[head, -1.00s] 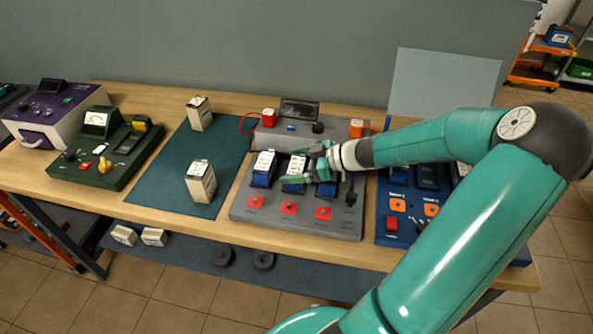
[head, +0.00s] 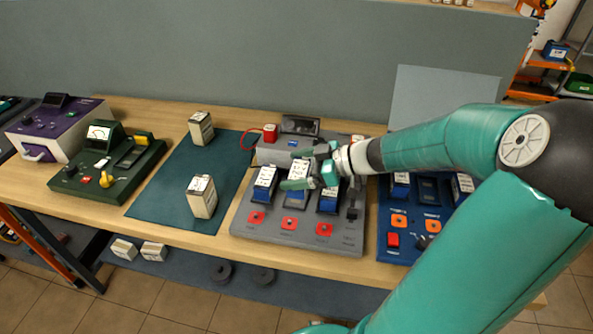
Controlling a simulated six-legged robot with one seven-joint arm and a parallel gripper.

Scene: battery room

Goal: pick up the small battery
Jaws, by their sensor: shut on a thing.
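My gripper (head: 303,169) reaches in from the right over the grey charging station (head: 345,238). Its teal fingers are shut on the middle battery, a small white-and-blue block (head: 298,171), with one finger in front and one behind. The battery stands roughly upright at the middle bay. I cannot tell whether its base is clear of the bay. Similar batteries sit in the left bay (head: 265,179) and the right bay (head: 328,201). The fingers partly cover the held battery.
Two cream batteries stand on the teal mat (head: 165,197), one at the back (head: 201,128) and one in front (head: 201,197). A green tester (head: 105,170) is left of it. A blue station (head: 400,240) stands close on the right. The mat has free room.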

